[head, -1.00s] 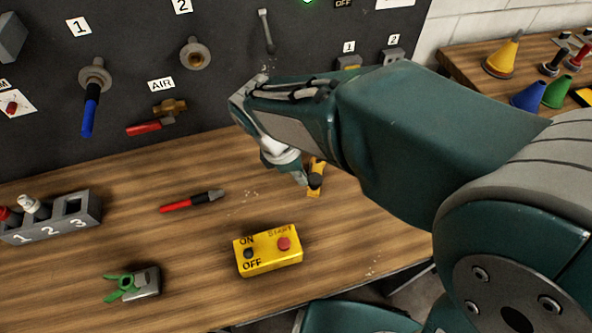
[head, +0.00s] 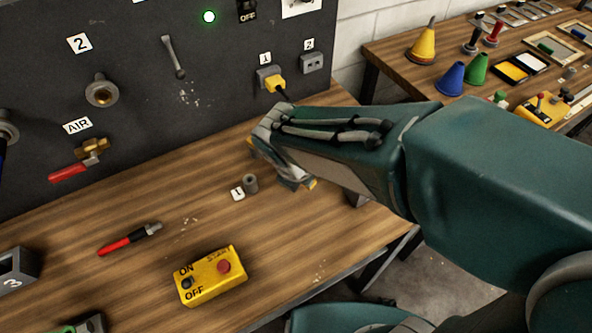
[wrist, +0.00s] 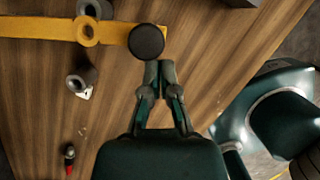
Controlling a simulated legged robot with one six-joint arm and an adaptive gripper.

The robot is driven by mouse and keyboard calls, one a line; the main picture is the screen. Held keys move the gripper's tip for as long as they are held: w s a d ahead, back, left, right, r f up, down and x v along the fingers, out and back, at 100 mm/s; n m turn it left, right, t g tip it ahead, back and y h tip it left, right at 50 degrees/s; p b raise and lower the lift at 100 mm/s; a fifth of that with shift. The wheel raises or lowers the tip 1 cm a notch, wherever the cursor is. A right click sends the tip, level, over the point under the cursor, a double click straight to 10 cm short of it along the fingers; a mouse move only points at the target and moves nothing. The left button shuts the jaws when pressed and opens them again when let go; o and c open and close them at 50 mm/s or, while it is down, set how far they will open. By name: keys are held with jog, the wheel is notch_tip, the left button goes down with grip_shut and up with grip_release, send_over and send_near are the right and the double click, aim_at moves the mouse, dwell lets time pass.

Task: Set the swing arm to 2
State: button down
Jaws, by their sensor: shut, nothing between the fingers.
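The swing arm (wrist: 115,34) is a flat yellow bar with a ring-shaped collar (wrist: 88,31) and a round black knob (wrist: 146,42) near its end, in the wrist view. No 2 label for the swing arm is visible. My gripper (wrist: 160,65) is shut and empty, its tips close beside the knob; contact cannot be told.
The dark panel behind carries sockets 1 (head: 268,76) and 2 (head: 313,63). Another grey cylinder (wrist: 95,8) shows at the wrist view's top. The bench's right edge is near.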

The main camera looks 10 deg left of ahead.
jog(key=shift+w+f+n, duration=0.1)
jog(key=shift+w+n, duration=0.5)
jog(key=shift+w, duration=0.15)
jog(key=shift+w+d, duration=0.1)
jog(key=shift+w, duration=0.4)
jog(key=shift+w+d, duration=0.35)
jog(key=shift+d, duration=0.5)
jog(key=shift+a, duration=0.25)
